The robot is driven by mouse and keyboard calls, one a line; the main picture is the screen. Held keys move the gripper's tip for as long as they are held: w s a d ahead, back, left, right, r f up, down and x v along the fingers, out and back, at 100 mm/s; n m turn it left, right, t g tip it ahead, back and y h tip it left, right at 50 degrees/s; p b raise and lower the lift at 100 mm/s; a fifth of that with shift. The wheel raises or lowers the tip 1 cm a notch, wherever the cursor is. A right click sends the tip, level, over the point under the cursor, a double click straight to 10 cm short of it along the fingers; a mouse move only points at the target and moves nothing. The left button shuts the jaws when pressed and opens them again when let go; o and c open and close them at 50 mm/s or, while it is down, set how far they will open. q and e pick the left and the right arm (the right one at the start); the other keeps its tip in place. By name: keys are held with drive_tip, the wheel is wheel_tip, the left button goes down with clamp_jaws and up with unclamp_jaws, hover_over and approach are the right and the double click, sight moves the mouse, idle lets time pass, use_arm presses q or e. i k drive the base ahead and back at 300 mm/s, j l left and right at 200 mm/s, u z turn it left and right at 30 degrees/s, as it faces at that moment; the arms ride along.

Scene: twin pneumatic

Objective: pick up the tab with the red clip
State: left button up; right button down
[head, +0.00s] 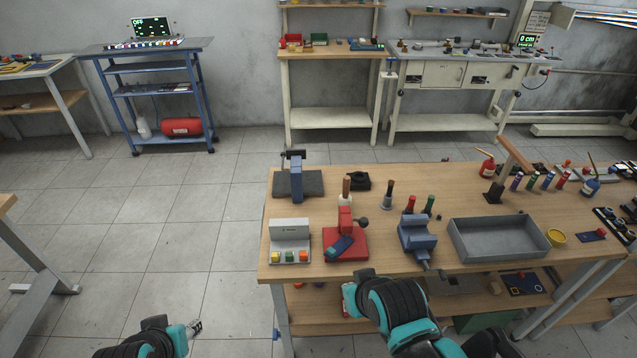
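A small dark blue flat piece with a red part on top (592,234) lies on the right of the wooden workbench, beside a yellow round dish. It may be the tab with the red clip, but it is too small to be sure. My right gripper (349,299) is at the bench's front edge, below the red press, well left of that piece and apart from it. My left gripper (195,328) is low over the floor, left of the bench. Both grippers are too small to show whether their fingers are open or shut.
On the workbench (380,262) stand a grey button box (290,231), a red press (346,246), a blue-grey vise (416,234), a grey tray (497,246) and a yellow dish (557,239). A lower shelf holds more items.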

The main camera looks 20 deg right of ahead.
sight(599, 234)
drive_tip(key=z, duration=2.4)
drive_tip(key=i+z, duration=0.15)
drive_tip(key=i, duration=0.35)
drive_tip(key=i+l+z, duration=0.2)
drive_tip(key=i, duration=0.3)
drive_tip(key=i+j+z, duration=0.15)
drive_tip(key=i, duration=0.35)
drive_tip(key=i+j+z, duration=0.2)
drive_tip(key=i, duration=0.3)
drive_tip(key=i+j+z, duration=0.15)
drive_tip(key=i, duration=0.35)
